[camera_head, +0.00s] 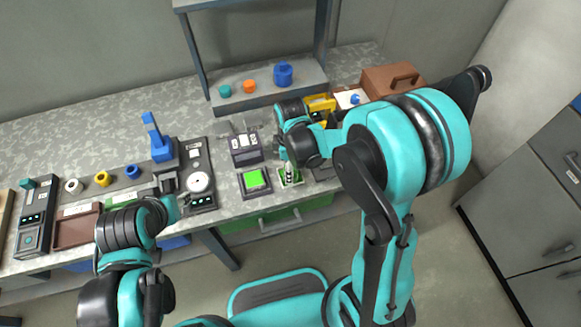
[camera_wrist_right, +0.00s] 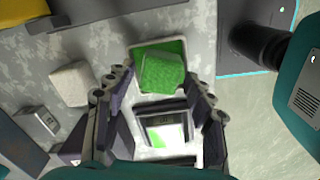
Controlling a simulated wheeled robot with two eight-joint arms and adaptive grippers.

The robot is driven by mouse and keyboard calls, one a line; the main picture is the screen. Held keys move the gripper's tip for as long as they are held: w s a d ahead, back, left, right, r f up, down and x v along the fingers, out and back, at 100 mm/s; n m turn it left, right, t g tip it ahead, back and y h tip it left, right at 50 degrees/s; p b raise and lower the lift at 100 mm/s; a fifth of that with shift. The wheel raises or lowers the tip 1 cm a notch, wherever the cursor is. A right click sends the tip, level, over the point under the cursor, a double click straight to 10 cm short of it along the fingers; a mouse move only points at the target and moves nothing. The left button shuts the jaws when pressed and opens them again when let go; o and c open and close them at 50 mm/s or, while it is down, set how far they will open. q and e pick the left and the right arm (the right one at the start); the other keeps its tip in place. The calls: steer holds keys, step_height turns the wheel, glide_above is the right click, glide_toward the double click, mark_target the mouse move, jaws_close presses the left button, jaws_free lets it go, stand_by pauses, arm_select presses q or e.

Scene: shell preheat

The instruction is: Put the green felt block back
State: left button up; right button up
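The green felt block (camera_wrist_right: 162,73) is in the right wrist view, lying tilted over a green, pale-rimmed tray (camera_wrist_right: 136,60). My right gripper (camera_wrist_right: 157,78) is open, its two fingers to either side of the block's near part; I cannot tell whether they touch it. In the head view my right gripper (camera_head: 288,158) is low over the small pale-rimmed green tray (camera_head: 298,182) and hides much of it. My left gripper (camera_head: 181,203) is at the bench's front edge near a round white disc (camera_head: 199,182); its opening is too small to judge.
A dark-framed bright green pad (camera_head: 254,179) lies left of the tray. A blue lever fixture (camera_head: 160,147) stands farther left. A shelf (camera_head: 268,85) holds blue, orange and teal pieces. A brown case (camera_head: 393,79) is at the back right. Bare bench shows at the back left.

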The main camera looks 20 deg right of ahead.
steer(key=shift+r+p, duration=0.4)
steer(key=shift+r, duration=0.2)
step_height(320, 180, up, 11)
steer(key=p, duration=0.4)
steer(key=s+d+r+m+t, duration=0.4)
steer(key=s+r+m+t, duration=0.3)
steer(key=s+m, duration=0.3)
steer(key=m, duration=0.3)
steer(key=shift+s+d+r+m, duration=0.15)
steer(key=shift+d+r+m, duration=0.2)
steer(key=shift+m, duration=0.05)
steer(key=shift+f, duration=0.15)
steer(key=shift+f+b, duration=0.4)
steer(key=shift+b, duration=0.2)
